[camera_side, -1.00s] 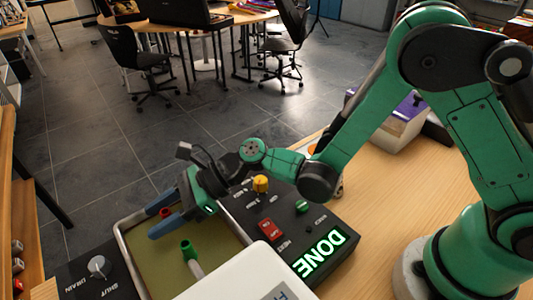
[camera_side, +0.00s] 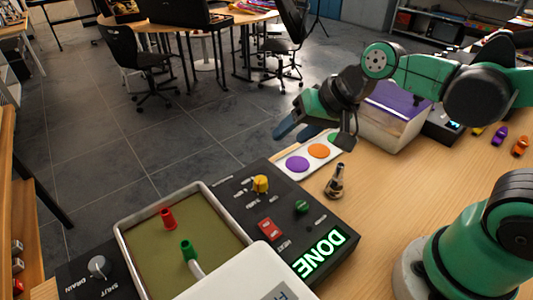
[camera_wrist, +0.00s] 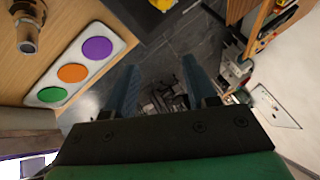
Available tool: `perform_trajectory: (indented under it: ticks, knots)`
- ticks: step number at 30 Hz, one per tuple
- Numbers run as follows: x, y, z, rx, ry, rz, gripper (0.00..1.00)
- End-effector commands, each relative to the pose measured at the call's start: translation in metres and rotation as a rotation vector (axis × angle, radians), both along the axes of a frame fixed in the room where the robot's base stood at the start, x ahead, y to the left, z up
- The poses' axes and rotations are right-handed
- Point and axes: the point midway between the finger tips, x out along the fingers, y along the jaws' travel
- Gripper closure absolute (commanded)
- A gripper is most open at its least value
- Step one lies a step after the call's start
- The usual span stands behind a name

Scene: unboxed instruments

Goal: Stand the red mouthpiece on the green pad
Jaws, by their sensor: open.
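A red-topped cylinder (camera_side: 167,218), the only red piece that could be the mouthpiece, stands in the shallow olive-coloured tray (camera_side: 121,240).
Orange (camera_side: 319,151) and purple (camera_side: 297,164) pads share the card. A black control panel (camera_side: 280,205) with a lit DONE sign (camera_side: 319,253) adjoins the tray.

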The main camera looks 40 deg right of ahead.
Motion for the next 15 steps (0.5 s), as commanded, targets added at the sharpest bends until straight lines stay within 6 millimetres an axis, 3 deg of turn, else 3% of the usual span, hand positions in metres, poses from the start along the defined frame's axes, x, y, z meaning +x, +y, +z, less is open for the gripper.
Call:
perform_trajectory:
  ticks: [3, 6, 8, 15]
  knots:
    - [-0.016, -0.027, 0.003, -0.234, -0.05, 0.126, 0.49]
    - [-0.024, -0.04, 0.003, -0.362, -0.067, 0.202, 0.49]
    - [-0.027, -0.044, 0.004, -0.406, -0.071, 0.229, 0.64]
    - [-0.028, -0.047, 0.004, -0.438, -0.073, 0.248, 0.64]
